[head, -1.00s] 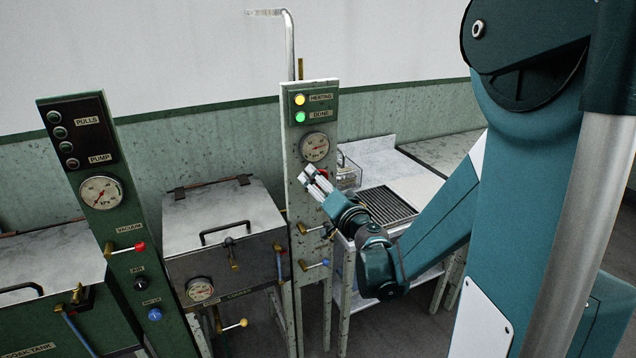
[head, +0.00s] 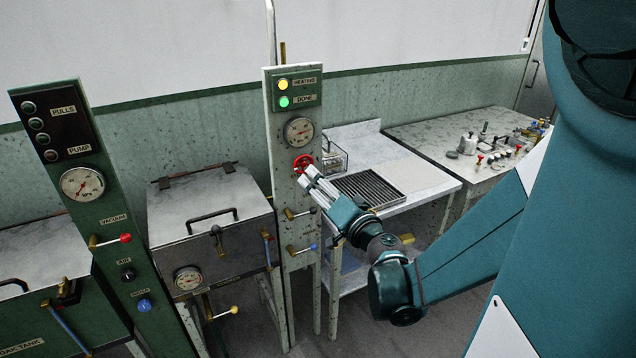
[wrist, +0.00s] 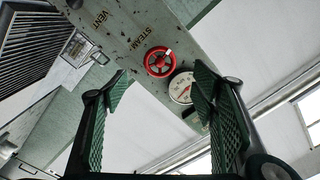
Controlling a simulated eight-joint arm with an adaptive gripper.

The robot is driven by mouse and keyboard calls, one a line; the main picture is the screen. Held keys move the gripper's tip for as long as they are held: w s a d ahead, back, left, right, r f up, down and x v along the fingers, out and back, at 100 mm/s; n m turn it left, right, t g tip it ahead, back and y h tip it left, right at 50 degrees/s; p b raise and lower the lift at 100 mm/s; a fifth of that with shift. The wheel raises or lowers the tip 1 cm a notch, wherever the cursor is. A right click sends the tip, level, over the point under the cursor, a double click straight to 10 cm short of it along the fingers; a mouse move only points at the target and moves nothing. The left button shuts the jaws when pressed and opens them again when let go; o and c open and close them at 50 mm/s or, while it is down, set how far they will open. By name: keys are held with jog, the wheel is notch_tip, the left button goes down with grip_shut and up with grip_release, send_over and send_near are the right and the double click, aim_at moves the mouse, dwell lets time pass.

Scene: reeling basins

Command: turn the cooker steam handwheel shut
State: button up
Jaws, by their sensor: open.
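The red steam handwheel (head: 302,163) is on the narrow upright panel (head: 281,240), just below a round gauge (head: 299,131). In the wrist view the handwheel (wrist: 159,61) shows its red rim and spokes, with a "STEAM" label (wrist: 141,38) beside it. My gripper (head: 307,177) is in front of the panel, just below the wheel in the head view. In the wrist view its two ribbed fingers (wrist: 162,84) are spread apart with nothing between them. The wheel appears beyond the fingertips, between their lines. The exact gap to it is hard to tell.
Yellow and green lamps (head: 284,92) are lit at the panel top. A metal cooker box (head: 207,225) stands left; a bench with a black grate (head: 368,188) stands right.

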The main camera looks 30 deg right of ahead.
dwell(0.4)
jog(key=n+p, duration=0.2)
jog(key=n, duration=0.3)
send_near(305, 164)
jog(key=shift+w, duration=1.25)
jog(key=shift+w, duration=0.15)
jog(key=shift+w+b, duration=0.6)
jog(key=shift+w, duration=3.15)
jog(key=shift+c, duration=0.3)
jog(key=shift+m, duration=0.3)
jog(key=c, duration=0.9)
